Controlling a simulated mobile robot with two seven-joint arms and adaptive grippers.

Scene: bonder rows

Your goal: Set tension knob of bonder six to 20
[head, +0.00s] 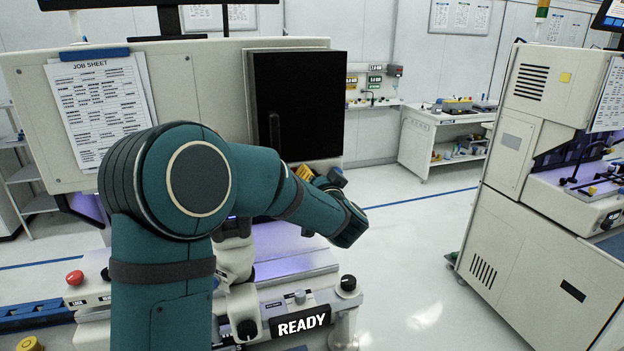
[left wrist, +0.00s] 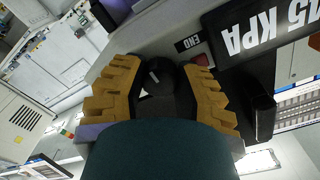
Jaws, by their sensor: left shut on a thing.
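A black knob (left wrist: 168,92) with a white pointer mark sits between the yellow toothed fingers of my left gripper (left wrist: 163,66) in the left wrist view. The gripper is shut on this knob. A dark display (left wrist: 248,42) beside it shows upside-down text ending in "5 KPA", and a small "END" label (left wrist: 194,43) lies near the knob. No scale around the knob is readable. In the head view my left arm covers much of the bonder (head: 215,60), and only part of the yellow gripper (head: 318,184) shows past the wrist. My right gripper is in neither view.
The bonder's front has a "READY" display (head: 302,321), a black knob (head: 348,284) and a red button (head: 75,277). A job sheet (head: 98,105) hangs on its casing beside a dark panel (head: 298,100). Another bonder (head: 545,170) stands right, across clear floor (head: 420,250).

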